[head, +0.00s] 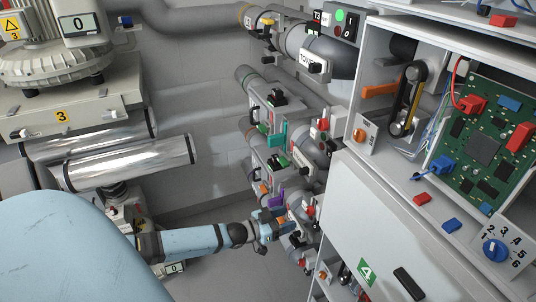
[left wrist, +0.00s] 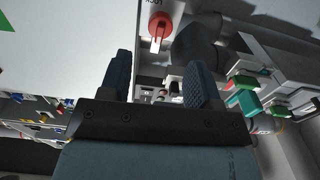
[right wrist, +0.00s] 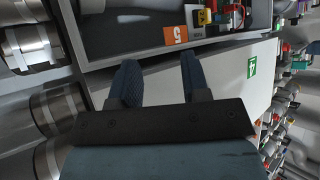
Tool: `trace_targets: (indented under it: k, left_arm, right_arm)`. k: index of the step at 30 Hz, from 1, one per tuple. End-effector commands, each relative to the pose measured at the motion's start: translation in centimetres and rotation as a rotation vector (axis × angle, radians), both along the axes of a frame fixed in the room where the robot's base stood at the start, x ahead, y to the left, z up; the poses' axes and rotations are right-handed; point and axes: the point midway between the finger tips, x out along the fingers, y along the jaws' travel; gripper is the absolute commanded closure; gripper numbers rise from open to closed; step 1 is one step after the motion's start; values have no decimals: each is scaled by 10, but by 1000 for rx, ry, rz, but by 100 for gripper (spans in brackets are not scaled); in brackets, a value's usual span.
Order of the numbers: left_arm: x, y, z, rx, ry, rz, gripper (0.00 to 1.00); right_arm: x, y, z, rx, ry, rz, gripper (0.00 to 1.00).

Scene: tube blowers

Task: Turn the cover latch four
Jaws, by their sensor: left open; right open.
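A white cover panel (head: 350,215) with a green sign 4 (head: 367,271) stands at lower right in the head view. A black bar (head: 408,284) sits on it; I cannot tell whether this is the latch. The right wrist view also shows the green sign (right wrist: 252,67) on a white panel. My left gripper (head: 272,226) is open and empty beside the pipe row, left of the panel. In the left wrist view, a red turn handle (left wrist: 160,25) on a white plate lies beyond its open fingers (left wrist: 160,72). My right gripper (right wrist: 160,68) is open and empty, facing the panel.
An open cabinet with a green circuit board (head: 485,145) and a blue dial (head: 494,249) is at right. Pipes with coloured latches (head: 275,135) run down the middle. A machine with metal cylinders (head: 130,165) is at left. Grey floor (head: 205,195) lies between.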

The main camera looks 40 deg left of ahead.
Motion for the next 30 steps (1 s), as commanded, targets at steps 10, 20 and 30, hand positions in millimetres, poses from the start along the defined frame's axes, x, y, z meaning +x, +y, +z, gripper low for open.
trace_targets:
  k: [10,20,30]
  left_arm:
    - [-54,22,0,-1,0,0,43]
    - [-62,26,1,1,-1,0,43]
    - [-61,25,0,0,-1,0,43]
  right_arm:
    - [0,0,-4,0,1,0,57]
    - [1,0,-2,1,-3,0,57]
    - [1,0,-1,1,-4,0,57]
